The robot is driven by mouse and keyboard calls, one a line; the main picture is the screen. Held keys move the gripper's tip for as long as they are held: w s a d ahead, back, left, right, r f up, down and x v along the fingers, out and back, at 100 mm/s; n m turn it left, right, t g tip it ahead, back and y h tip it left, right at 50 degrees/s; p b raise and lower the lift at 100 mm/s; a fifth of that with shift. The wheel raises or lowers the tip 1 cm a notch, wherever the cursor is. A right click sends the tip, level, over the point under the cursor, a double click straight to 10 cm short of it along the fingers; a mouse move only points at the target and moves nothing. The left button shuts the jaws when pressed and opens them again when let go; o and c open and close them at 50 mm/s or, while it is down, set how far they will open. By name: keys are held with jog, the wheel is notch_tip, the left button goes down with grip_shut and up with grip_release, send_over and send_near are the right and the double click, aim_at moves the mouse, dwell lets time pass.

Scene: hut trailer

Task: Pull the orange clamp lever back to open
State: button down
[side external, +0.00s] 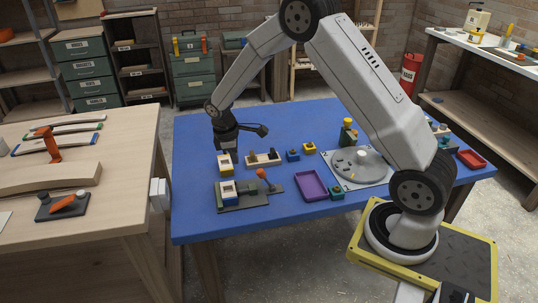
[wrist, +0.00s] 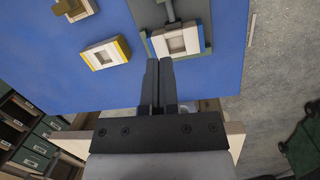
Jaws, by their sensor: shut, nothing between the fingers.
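The orange clamp lever (side external: 262,173) shows as an orange knob at the right end of a dark grey clamp fixture (side external: 262,200) on the blue table. A blue block with a white square frame (side external: 228,190) sits at the fixture's left end. In the wrist view the same framed block (wrist: 158,46) is at top centre, with a grey rod (wrist: 169,12) running off the top edge; the orange knob is not visible there. My gripper (side external: 228,150) is above the table, behind and left of the lever and apart from it. In the wrist view its fingers (wrist: 159,64) are together and empty.
A yellow block with a white frame (side external: 225,172) stands close below my gripper. A wooden block with dark pegs (side external: 263,160), small blue and yellow blocks, a purple tray (side external: 311,186) and a grey disc (side external: 362,166) are to the right. The blue table's front strip is clear.

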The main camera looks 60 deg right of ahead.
aim_at(267, 180)
jog(key=f, duration=0.3)
jog(key=d+f, duration=0.1)
jog(key=f, duration=0.4)
jog(key=shift+s+d+f, duration=0.2)
jog(key=shift+s+f, duration=0.1)
jog(key=shift+f, duration=0.05)
jog(key=shift+s+d+f, duration=0.1)
jog(key=shift+s+d+r, duration=0.45)
jog(key=shift+s, duration=0.25)
jog(key=shift+s+d+r, duration=0.4)
jog(key=shift+s+r, duration=0.05)
jog(key=shift+s, duration=0.25)
jog(key=shift+s+d+r+t+y, duration=0.45)
jog(key=shift+t+y, duration=0.15)
jog(key=shift+t, duration=0.1)
jog(key=shift+s+d+r+t+y, duration=0.25)
jog(key=shift+s+d+t+y, duration=0.05)
jog(key=shift+t+y, duration=0.1)
jog(key=shift+s+d+r+t+y, duration=0.2)
jog(key=shift+s+d+t+y, duration=0.3)
jog(key=shift+t+y, duration=0.1)
jog(key=shift+s+d+r+t+y, duration=0.2)
jog(key=shift+s+d+t+y, duration=0.3)
jog(key=shift+y, duration=0.1)
jog(key=shift+s+d+f, duration=0.15)
jog(key=shift+s+d, duration=0.65)
jog(key=shift+s, duration=0.05)
jog(key=shift+s+d+f, duration=0.1)
jog(key=shift+s+d, duration=0.7)
